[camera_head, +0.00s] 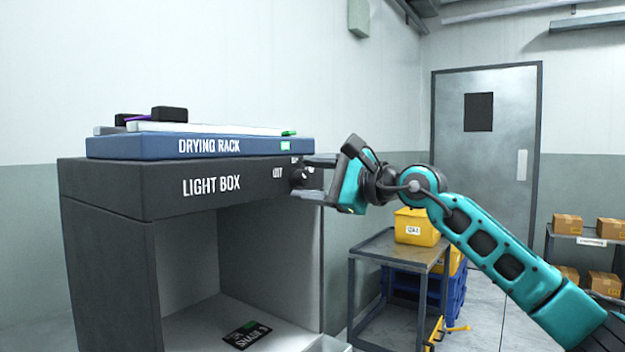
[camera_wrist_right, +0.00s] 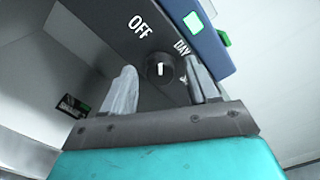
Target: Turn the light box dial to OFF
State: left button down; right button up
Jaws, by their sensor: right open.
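The light box (camera_head: 120,190) is a dark cabinet with an open, pale-lit inside, standing at the left. Its black dial (camera_head: 297,176) sits on the front panel's right end. In the right wrist view, the dial (camera_wrist_right: 158,68) shows a white pointer mark near upright in the picture, between the OFF label (camera_wrist_right: 140,26) and the DAY label (camera_wrist_right: 182,47). Another label beside it is mostly hidden by a finger. My right gripper (camera_head: 303,178) is open, with its fingers either side of the dial. I cannot tell whether they touch it. My left gripper is out of view.
A blue drying rack (camera_head: 130,147) lies on top of the light box, close above the dial. A dark card (camera_head: 247,334) lies on the box floor. A cart (camera_head: 385,246) with a yellow bin (camera_head: 416,227) stands behind my right arm. A grey door (camera_head: 500,150) is behind.

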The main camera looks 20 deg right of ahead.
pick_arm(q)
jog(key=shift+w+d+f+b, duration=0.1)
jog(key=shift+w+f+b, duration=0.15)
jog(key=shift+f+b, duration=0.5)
pick_arm(e)
jog(key=v, duration=1.3)
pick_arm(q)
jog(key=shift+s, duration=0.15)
